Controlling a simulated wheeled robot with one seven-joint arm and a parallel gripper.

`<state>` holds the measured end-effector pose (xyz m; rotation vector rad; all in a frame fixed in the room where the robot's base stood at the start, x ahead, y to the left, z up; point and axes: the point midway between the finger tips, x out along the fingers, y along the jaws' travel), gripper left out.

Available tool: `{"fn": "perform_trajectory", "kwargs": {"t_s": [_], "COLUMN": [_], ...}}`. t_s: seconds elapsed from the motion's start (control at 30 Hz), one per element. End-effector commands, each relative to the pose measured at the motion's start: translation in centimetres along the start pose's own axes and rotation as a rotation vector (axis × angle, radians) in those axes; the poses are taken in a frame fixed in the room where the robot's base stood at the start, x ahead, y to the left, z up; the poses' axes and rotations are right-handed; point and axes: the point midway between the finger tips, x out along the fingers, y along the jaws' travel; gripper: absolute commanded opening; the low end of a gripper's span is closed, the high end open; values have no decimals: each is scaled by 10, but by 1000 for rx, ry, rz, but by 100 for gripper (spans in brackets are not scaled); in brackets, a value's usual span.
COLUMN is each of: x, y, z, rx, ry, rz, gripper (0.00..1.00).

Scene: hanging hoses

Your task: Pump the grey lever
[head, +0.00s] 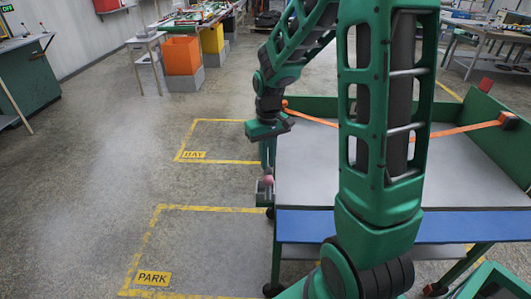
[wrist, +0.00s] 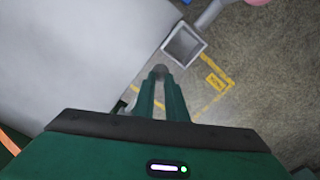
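A grey lever stands at the left edge of the cart, small in the head view (head: 268,183). In the wrist view it shows as a grey bar (wrist: 208,16) running from a square, open-ended grey piece (wrist: 184,45) to a pink knob (wrist: 257,2), which is cut off by the top edge. My gripper (head: 268,164) points down just above the lever in the head view.
The cart (head: 330,165) has a grey top, a blue front strip (head: 400,226) and green walls. An orange strap (head: 455,130) crosses it. Yellow floor outlines marked BAY (head: 194,155) and PARK (head: 153,278) lie to the left, where the floor is clear. Orange (head: 182,55) and yellow bins stand behind.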

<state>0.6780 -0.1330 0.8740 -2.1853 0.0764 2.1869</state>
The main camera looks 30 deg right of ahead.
Motion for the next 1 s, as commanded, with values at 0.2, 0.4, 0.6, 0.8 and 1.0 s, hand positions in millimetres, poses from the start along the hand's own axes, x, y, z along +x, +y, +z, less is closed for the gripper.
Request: {"fn": "perform_trajectory", "kwargs": {"t_s": [0.2, 0.4, 0.6, 0.8, 1.0], "x": [2, 13, 17, 4, -12], "y": [0, -1, -1, 0, 0], "z": [0, 1, 0, -1, -2], "rx": [-1, -1, -1, -1, -1], "ry": [-2, -2, -1, 2, 1], "rz": [-1, -1, 0, 0, 0], "gripper": [11, 11, 11, 11, 11]}}
